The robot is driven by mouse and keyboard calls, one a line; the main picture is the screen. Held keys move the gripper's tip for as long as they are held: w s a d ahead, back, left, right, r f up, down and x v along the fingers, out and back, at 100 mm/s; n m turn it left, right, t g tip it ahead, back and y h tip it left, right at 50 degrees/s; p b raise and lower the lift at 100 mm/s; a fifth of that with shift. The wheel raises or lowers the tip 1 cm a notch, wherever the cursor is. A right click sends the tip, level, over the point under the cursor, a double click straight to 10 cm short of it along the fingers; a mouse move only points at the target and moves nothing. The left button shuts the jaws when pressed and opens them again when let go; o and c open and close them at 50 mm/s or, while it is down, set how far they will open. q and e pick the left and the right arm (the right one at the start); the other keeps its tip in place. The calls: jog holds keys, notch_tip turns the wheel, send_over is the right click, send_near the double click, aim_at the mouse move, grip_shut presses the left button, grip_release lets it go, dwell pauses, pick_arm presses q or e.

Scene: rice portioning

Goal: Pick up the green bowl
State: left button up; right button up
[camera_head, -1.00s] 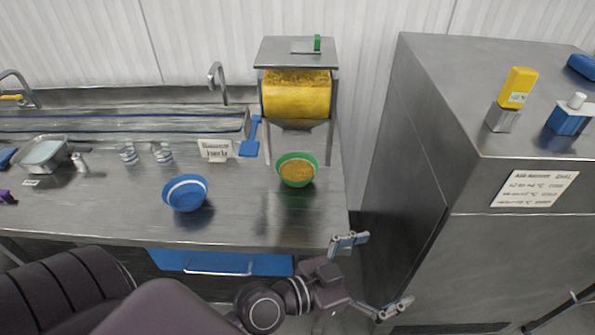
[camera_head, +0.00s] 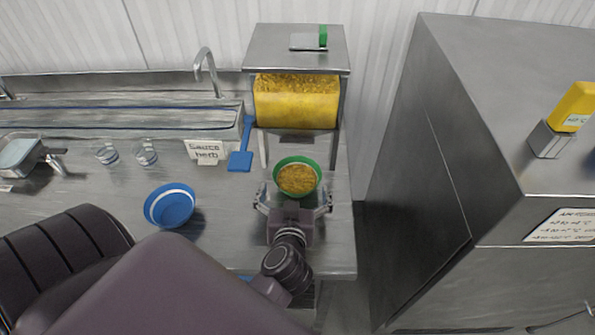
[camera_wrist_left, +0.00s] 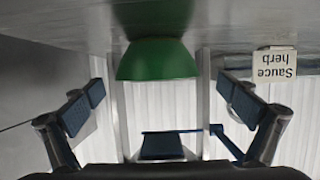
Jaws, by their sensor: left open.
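The green bowl (camera_head: 297,163) stands upright on the steel counter below the yellow dispenser. It holds yellow-brown grain (camera_head: 297,179). My left gripper (camera_head: 295,197) is open at the near side of the bowl, with one finger to its left and one to its right. In the left wrist view the picture is upside down, and the bowl (camera_wrist_left: 157,62) shows between the two open fingers (camera_wrist_left: 160,112), ahead of them. I cannot tell whether the fingers touch it. My right gripper is not in view.
The dispenser (camera_head: 297,103) stands on metal legs around the bowl's far side. A blue bowl (camera_head: 170,206) is on the left. A blue spatula (camera_head: 240,160) and a "Sauce herb" sign (camera_head: 207,151) stand near. A steel cabinet (camera_head: 450,140) is on the right.

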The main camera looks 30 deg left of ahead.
aim_at(298, 167)
pick_arm(q)
jog(key=shift+w+a, duration=0.15)
jog(key=shift+w, duration=0.25)
jog(key=shift+x, duration=1.25)
jog(key=shift+d+p+x, duration=0.25)
jog(key=shift+p+x, duration=0.05)
jog(key=shift+x, duration=0.9)
jog(key=shift+w+a+f, duration=0.2)
jog(key=shift+w, duration=0.05)
jog(key=c, duration=0.9)
jog(key=shift+c, duration=1.2)
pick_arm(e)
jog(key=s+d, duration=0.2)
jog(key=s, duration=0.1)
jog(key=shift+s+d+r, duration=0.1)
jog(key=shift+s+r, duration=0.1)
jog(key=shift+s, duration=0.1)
